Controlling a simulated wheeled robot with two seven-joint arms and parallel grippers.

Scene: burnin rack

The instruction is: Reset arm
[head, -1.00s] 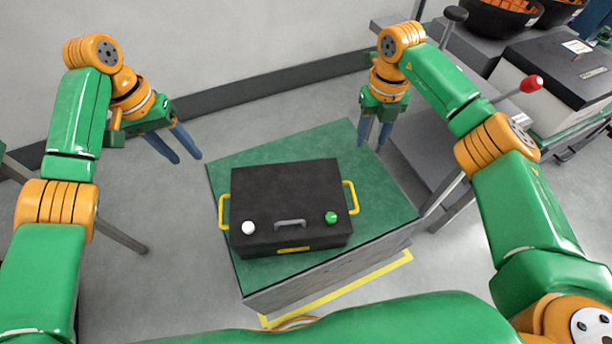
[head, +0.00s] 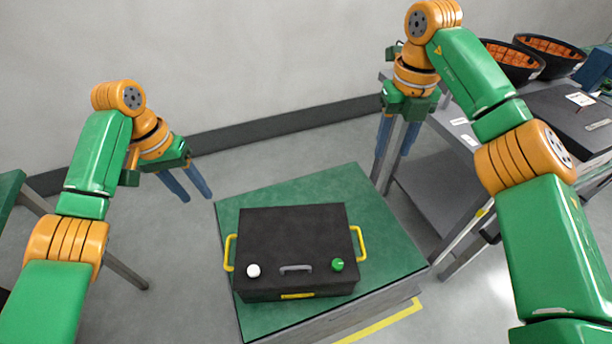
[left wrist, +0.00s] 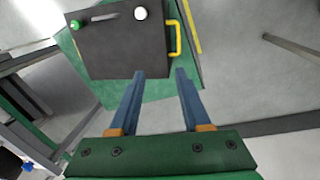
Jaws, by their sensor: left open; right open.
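My left gripper (head: 186,184) is open and empty, in the air to the left of a black case and beyond the green-topped stand. In the left wrist view its two blue fingers (left wrist: 157,75) are spread apart, with the case behind them. My right gripper (head: 390,165) is open and empty, in the air beyond the stand's far right corner. The black case (head: 292,235) has yellow side handles, a grey front handle, a white knob and a green knob. It also shows in the left wrist view (left wrist: 110,45). Neither gripper touches it.
The case sits on the green-topped stand (head: 375,215). A grey bench at the right holds black bowls with orange insides (head: 551,52) and a dark-lidded box (head: 570,115). A green table edge (head: 10,190) is at the far left. Open floor lies left of the stand.

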